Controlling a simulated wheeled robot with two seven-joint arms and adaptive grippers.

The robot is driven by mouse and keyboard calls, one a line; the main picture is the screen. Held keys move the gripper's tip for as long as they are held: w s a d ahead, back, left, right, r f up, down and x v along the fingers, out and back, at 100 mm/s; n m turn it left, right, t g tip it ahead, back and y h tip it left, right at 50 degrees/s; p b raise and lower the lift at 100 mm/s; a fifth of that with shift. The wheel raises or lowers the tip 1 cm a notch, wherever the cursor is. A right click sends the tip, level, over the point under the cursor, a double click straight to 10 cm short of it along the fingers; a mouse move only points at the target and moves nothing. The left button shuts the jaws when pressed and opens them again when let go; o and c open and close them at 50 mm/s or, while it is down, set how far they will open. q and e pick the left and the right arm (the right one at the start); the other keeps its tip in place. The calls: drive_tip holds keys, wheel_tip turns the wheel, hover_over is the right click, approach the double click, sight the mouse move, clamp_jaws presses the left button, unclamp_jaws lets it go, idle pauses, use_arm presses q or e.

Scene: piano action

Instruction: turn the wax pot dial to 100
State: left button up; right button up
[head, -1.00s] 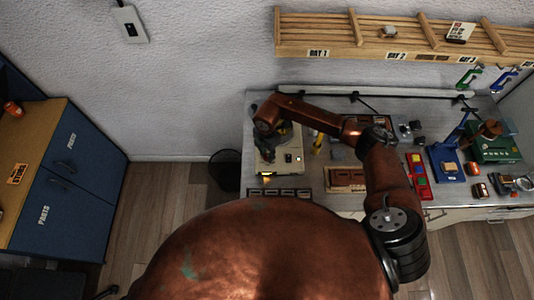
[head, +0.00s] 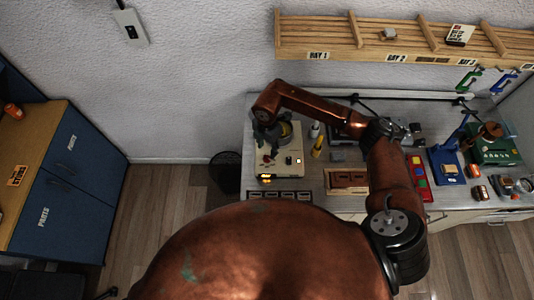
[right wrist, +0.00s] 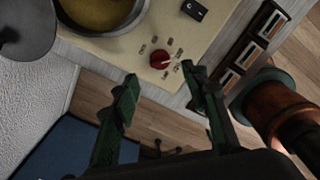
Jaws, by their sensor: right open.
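The wax pot stands at the left end of the bench, with a cream base (head: 290,168) and a round vessel of yellow wax (right wrist: 98,12). Its red dial (right wrist: 160,59) is on the cream top in the right wrist view, with small marks around it that I cannot read. A pale pointer mark seems to be on its right side. My right gripper (right wrist: 160,88) is open and empty. Its fingertips appear on either side below the dial, apart from it. In the head view my right gripper (head: 268,142) is over the pot's left side, its fingertips unclear. My left gripper is out of view.
A dark switch (right wrist: 195,9) sits near the dial. A row of framed slots (head: 279,195) lines the bench's front edge. A yellow bottle (head: 318,146) and a brown wooden tray (head: 347,179) stand to the right. A dark bin (head: 225,172) is on the floor left of the bench.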

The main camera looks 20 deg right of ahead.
sight(267, 157)
wheel_tip(267, 157, up, 5)
drive_tip(key=shift+r, duration=0.15)
idle(0.6)
